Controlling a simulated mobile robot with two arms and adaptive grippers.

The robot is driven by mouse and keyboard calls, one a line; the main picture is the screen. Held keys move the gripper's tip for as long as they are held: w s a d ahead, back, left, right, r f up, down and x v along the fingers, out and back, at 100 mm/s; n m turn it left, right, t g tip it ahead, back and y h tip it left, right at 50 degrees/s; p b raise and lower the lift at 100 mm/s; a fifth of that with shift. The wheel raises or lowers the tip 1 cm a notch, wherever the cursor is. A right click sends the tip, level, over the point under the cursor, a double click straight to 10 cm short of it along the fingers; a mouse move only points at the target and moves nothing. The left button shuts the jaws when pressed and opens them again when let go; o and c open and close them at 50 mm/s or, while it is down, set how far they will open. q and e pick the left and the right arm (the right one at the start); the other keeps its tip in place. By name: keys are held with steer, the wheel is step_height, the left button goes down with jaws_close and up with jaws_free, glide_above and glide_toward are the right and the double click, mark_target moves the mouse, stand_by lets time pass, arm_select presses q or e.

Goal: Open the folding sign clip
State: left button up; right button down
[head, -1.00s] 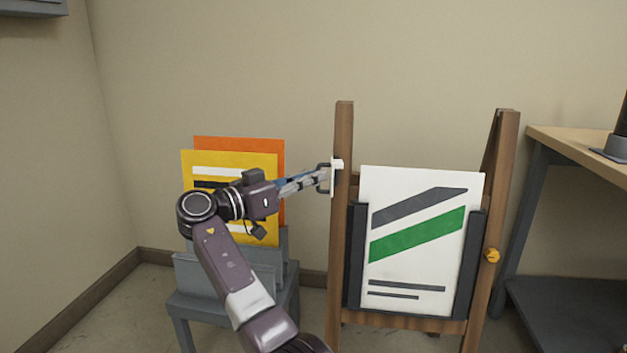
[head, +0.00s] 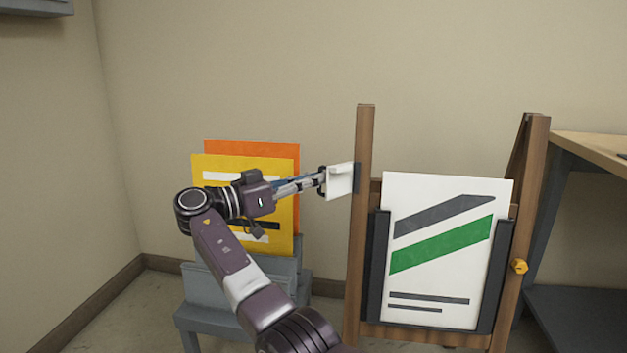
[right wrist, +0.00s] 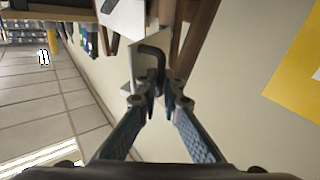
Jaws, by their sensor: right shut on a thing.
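The folding sign clip (head: 340,183) is a white plate at the left post of a wooden easel (head: 365,140). It stands out to the left of the post, with a dark backing piece (head: 358,177) between them. My right gripper (head: 318,183) is shut on the clip's dark handle, left of the plate. In the right wrist view the dark bent handle (right wrist: 154,52) runs down between the fingertips of my right gripper (right wrist: 160,92), with the pale clip behind it. The fingers partly hide the handle's lower end. My left gripper is not in view.
The easel holds a white sign (head: 440,250) with grey and green stripes. A yellow knob (head: 519,266) is on its right leg. Yellow (head: 205,168) and orange boards stand in a grey rack (head: 215,285) behind my arm. A wooden-topped table (head: 590,150) is at the right.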

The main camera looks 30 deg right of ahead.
steer(key=shift+d, duration=0.2)
steer(key=c, duration=2.1)
jaws_free()
steer(key=shift+s+d+f, duration=0.1)
steer(key=shift+d, duration=0.1)
steer(key=shift+a, duration=0.15)
steer(key=a, duration=0.7)
steer(key=shift+w+a+f, duration=0.2)
steer(key=shift+a, duration=0.05)
steer(key=shift+f, duration=0.1)
